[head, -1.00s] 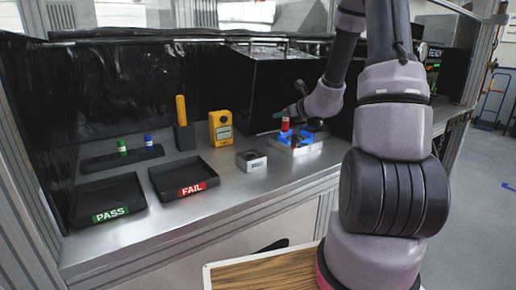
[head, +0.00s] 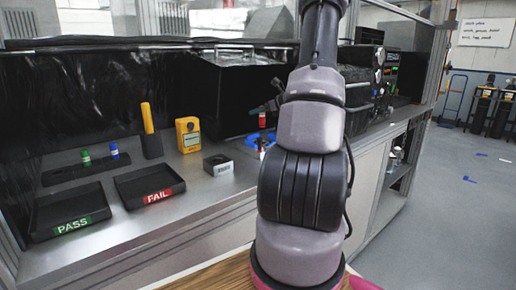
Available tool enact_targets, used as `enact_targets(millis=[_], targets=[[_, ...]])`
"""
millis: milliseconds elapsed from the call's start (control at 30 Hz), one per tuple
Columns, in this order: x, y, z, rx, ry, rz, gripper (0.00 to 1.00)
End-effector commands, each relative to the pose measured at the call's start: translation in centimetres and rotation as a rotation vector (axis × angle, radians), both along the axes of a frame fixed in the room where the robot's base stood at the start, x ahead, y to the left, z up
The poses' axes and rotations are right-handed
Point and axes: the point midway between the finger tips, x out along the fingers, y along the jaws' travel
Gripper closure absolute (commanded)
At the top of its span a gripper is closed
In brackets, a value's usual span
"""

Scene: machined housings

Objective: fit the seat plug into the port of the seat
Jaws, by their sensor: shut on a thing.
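A small red plug (head: 263,119), which looks like the seat plug, is upright at the back of the bench, beside my arm. My gripper (head: 262,110) is at its top, mostly hidden behind my arm, and is shut on it. Just below is a fixture with blue parts (head: 256,136), largely covered by my arm. The seat and its port cannot be made out there. I cannot tell whether the plug touches anything below it.
A grey block with a dark bore (head: 218,165) stands left of the fixture. Farther left are the FAIL tray (head: 150,185), the PASS tray (head: 70,211), a rack (head: 76,172) with green and blue plugs, and a yellow meter (head: 188,134). A black case (head: 230,90) stands behind.

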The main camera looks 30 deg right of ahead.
Motion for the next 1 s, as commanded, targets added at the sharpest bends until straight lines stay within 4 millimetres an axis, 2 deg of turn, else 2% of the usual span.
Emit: enact_targets(millis=[200, 433, 600, 700, 1000], targets=[[-0.1, -0.2, -4.1, 0.007, 0.003, -0.001, 1.00], [-0.1, -0.2, -6.5, 0.003, 0.001, 0.001, 1.00], [-0.1, -0.2, -8.9, 0.004, 0.001, -0.001, 1.00], [-0.1, -0.2, -9.6, 0.001, 0.000, 0.001, 1.00], [-0.1, -0.2, -9.8, 0.000, 0.000, 0.001, 1.00]])
